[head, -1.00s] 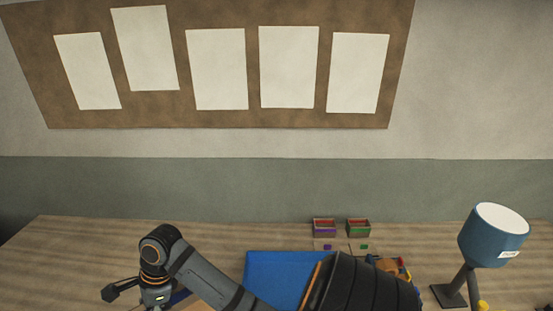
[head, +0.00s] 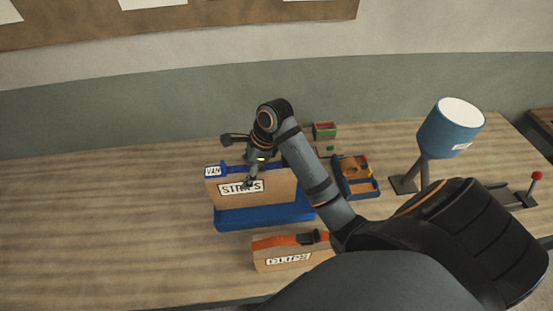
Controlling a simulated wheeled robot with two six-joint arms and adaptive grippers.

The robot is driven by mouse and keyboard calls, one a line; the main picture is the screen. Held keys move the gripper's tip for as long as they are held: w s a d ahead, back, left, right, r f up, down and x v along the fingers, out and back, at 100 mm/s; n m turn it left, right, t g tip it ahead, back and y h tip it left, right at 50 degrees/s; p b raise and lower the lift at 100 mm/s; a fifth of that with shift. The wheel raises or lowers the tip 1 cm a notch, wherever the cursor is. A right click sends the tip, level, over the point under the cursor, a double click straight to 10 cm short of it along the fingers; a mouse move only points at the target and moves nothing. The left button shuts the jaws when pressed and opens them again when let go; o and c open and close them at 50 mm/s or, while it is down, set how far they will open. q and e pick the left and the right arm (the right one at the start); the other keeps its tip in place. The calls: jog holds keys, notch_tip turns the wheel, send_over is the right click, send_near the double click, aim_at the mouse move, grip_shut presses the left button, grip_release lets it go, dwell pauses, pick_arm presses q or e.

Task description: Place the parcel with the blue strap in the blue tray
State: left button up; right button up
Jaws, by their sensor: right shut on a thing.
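The parcel with the blue strap (head: 279,187) is a brown upright box with the blue strap along its top, a "VAN" tag and a partly covered white label. My right gripper (head: 250,180) is shut on it at the top, near its middle. The blue tray (head: 262,217) shows below the parcel, and the parcel's lower edge overlaps it in the view. I cannot tell whether the parcel touches the tray floor or hangs just above it. My left gripper is not in view.
A brown parcel with an orange strap (head: 280,256), labelled "CLIPS", stands in front of the tray. Right of my arm are a blue organiser (head: 353,185), a small green-edged box (head: 325,131), a blue lamp (head: 450,128) and a red-knobbed lever (head: 533,184). The table's left side is clear.

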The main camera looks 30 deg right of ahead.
aim_at(262, 167)
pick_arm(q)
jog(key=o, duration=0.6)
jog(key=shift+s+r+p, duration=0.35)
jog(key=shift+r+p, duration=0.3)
pick_arm(e)
notch_tip(262, 167, down, 10)
jog(key=shift+r+p, duration=0.2)
jog(key=shift+p, duration=0.2)
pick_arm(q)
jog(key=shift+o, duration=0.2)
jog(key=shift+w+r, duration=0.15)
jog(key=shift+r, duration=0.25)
pick_arm(e)
jog(key=shift+f, duration=0.15)
jog(key=o, duration=1.8)
jog(key=shift+f, duration=0.1)
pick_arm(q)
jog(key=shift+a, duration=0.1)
pick_arm(e)
jog(key=b+v, duration=0.2)
jog(key=v, duration=0.9)
jog(key=shift+d+r, duration=0.15)
jog(key=shift+r, duration=0.05)
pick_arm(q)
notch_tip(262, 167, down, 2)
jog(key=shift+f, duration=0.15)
pick_arm(e)
jog(key=shift+s+r, duration=0.1)
jog(key=shift+r, duration=0.25)
